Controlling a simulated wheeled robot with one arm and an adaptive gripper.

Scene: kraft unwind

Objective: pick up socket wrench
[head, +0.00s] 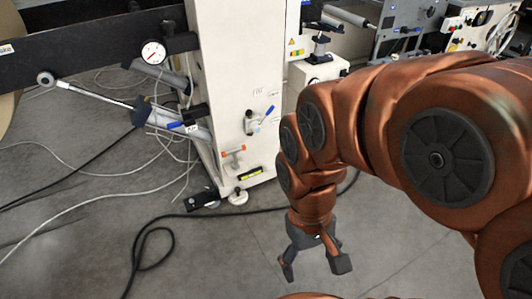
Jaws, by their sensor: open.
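My gripper (314,268) hangs at the end of my copper-coloured arm, with its fingers pointing down. The two fingers are apart and nothing shows between them. The grey floor is below it. I cannot pick out a socket wrench for sure in the head view.
The white machine column (230,70) stands left of my arm. A black cable (165,230) loops across the floor, and pale cables lie further left. A metal rod with a round end (46,79) juts out at left. More machinery (405,25) stands behind my arm.

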